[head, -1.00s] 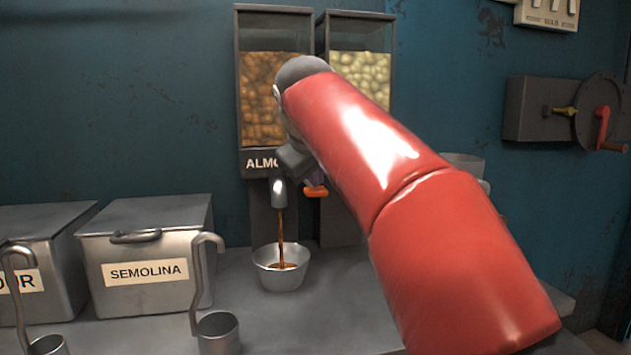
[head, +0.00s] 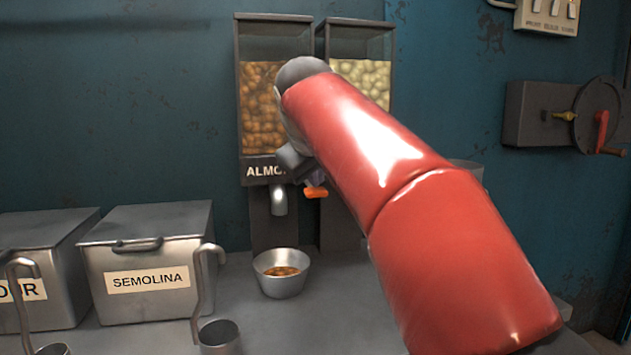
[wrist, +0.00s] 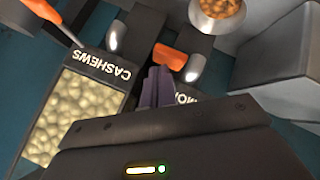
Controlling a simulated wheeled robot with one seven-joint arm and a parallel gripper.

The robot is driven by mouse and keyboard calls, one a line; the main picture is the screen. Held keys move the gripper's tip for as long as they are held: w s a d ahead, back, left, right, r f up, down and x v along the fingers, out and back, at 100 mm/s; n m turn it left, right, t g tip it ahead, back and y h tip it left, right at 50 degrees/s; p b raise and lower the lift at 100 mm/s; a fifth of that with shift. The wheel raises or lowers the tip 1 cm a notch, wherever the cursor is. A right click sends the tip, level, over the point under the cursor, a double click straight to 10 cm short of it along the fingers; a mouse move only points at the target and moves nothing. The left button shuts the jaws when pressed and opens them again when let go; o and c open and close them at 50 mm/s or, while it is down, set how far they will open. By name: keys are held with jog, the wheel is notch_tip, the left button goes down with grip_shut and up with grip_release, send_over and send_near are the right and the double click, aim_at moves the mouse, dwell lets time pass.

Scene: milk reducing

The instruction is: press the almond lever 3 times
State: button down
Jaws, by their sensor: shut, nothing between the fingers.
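The almond dispenser (head: 262,110) holds brown nuts behind its partly covered label. Its orange lever (head: 316,192) sticks out right of the metal spout (head: 279,200); the lever also shows in the wrist view (wrist: 172,57). My gripper (wrist: 158,72) is shut and empty, its purple fingertips right by the lever. I cannot tell whether they touch it. In the head view my red arm hides most of the gripper. A metal bowl (head: 281,285) with some almonds in it stands below the spout. Nothing is pouring.
The cashew dispenser (head: 361,80) stands right beside, with its own orange lever (wrist: 58,18) in the wrist view. A semolina bin (head: 150,285) and metal ladles (head: 220,337) are at the left. A crank device (head: 560,115) is on the right wall.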

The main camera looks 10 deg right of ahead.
jog(key=shift+r+p, duration=0.5)
jog(key=shift+r, duration=0.2)
notch_tip(320, 180, up, 3)
jog(key=p, duration=0.3)
jog(key=shift+r, duration=1)
jog(key=shift+s+f, duration=0.1)
jog(key=s+f+m+g+y, duration=0.2)
jog(key=s+f+m, duration=0.3)
jog(key=s+f, duration=2.2)
notch_tip(320, 180, down, 4)
jog(key=shift+s+d+f+g+y, duration=0.15)
jog(key=shift+s+f+g+y, duration=0.2)
jog(key=shift+g, duration=0.25)
